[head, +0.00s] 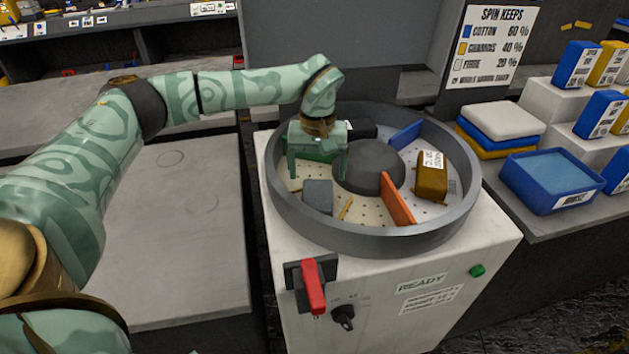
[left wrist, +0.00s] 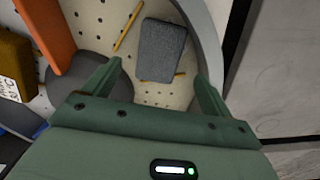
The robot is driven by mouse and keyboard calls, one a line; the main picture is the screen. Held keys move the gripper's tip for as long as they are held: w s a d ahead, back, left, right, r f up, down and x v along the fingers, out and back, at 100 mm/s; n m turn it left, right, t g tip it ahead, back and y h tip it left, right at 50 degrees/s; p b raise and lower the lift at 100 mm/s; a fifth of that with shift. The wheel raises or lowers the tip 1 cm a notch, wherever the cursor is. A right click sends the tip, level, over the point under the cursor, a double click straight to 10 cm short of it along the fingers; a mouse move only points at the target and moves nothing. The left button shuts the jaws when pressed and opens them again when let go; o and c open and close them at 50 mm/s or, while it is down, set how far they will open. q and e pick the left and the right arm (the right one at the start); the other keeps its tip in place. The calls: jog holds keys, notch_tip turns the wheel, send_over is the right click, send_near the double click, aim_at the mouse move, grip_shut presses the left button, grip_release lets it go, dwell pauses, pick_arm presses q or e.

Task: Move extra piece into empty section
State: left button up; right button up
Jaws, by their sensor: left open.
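A round grey drum (head: 290,215) with a dark hub (head: 368,166) holds the pieces. A grey block (head: 318,196) lies on its perforated floor at the front left; it also shows in the left wrist view (left wrist: 162,48). A brown-yellow labelled block (head: 432,177) stands at the right, between an orange divider (head: 397,201) and a blue divider (head: 406,135). A dark block (head: 363,128) sits at the back, partly hidden. My left gripper (head: 318,173) is open inside the drum, its fingers pointing toward the grey block, which appears between them in the wrist view. My right gripper is out of view.
Thin yellow sticks, one at the front (head: 346,208), lie on the drum floor. The drum's raised rim surrounds the gripper. A red lever (head: 313,288) projects from the machine's front. A blue tub (head: 553,178) and stacked pads (head: 502,121) stand on the right counter.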

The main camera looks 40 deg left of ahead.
pick_arm(q)
notch_tip(320, 180, up, 5)
jog(key=shift+p, duration=0.65)
